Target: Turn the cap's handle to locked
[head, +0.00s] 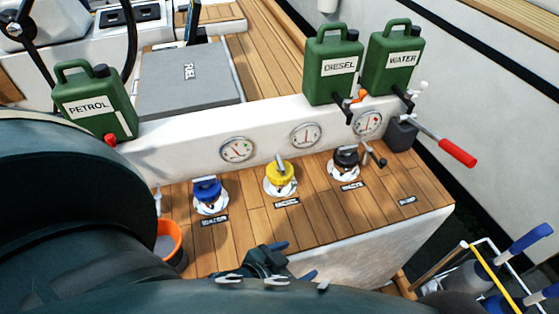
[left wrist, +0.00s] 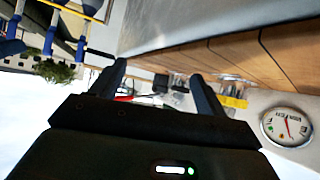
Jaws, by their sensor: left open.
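Three caps with handles sit in white deck fittings on the wooden top: a blue cap (head: 208,191) at the left, a yellow cap (head: 280,177) in the middle and a black cap (head: 345,160) at the right. The yellow cap's handle stands up, tilted. I cannot tell from here whether any handle is at locked. My left gripper (head: 294,260) is open and empty, in front of the yellow cap near the front edge of the wooden top, apart from all caps. Its spread fingers also show in the left wrist view (left wrist: 160,78). My right gripper is not in view.
Green cans labelled petrol (head: 95,105), diesel (head: 333,65) and water (head: 394,60) stand behind the caps. Gauges line the white wall. A red-handled lever (head: 457,152) juts out at right. An orange bucket (head: 168,242) stands at left. The wood right of the black cap is mostly clear.

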